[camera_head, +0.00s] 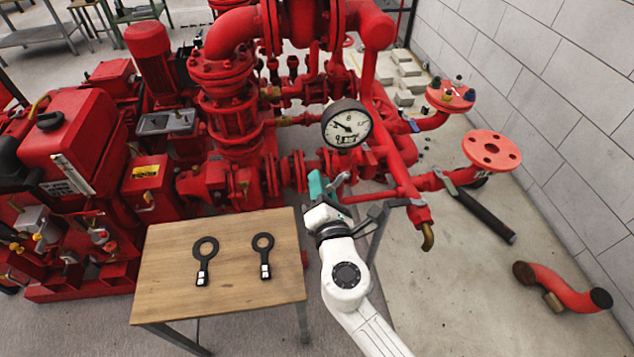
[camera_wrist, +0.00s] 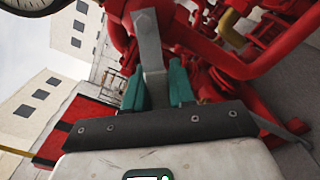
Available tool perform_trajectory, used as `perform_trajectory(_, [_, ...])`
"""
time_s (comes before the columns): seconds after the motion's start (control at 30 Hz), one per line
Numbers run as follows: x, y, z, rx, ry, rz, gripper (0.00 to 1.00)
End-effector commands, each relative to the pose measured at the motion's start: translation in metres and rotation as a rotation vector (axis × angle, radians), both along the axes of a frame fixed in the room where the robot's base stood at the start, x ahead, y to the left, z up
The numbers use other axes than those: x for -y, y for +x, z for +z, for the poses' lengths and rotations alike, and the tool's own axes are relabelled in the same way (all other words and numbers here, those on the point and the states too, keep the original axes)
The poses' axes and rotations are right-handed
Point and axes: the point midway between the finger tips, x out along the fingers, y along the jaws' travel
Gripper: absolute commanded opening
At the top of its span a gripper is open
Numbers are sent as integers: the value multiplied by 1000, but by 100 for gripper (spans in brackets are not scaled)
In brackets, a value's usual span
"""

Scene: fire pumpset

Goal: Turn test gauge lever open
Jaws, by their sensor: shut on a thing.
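The round white-faced test gauge (camera_head: 346,123) with a dark rim is on the red pipework in the head view. Part of a gauge dial (camera_wrist: 28,4) shows at the top left of the wrist view. My gripper (camera_head: 327,186), with teal fingers, is just below the gauge among the pipes. In the wrist view my gripper (camera_wrist: 156,85) is shut on a flat grey lever (camera_wrist: 149,42), which stands up between the two fingers. A small grey piece beside the fingers in the head view may be this lever.
Red pump pipes (camera_head: 230,110) crowd close behind and above my gripper. A wooden table (camera_head: 225,290) with two black ring-ended tools (camera_head: 204,260) stands left of my arm. A blue-handled part (camera_head: 413,126) and red flange (camera_head: 491,151) lie right. The floor at lower right is mostly free.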

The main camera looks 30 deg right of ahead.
Motion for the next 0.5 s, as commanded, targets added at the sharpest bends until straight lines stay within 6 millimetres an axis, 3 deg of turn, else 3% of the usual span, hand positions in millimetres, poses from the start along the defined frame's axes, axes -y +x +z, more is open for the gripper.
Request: perform_trajectory(0.5, [9, -2, -4, -60, -210, -3, 0])
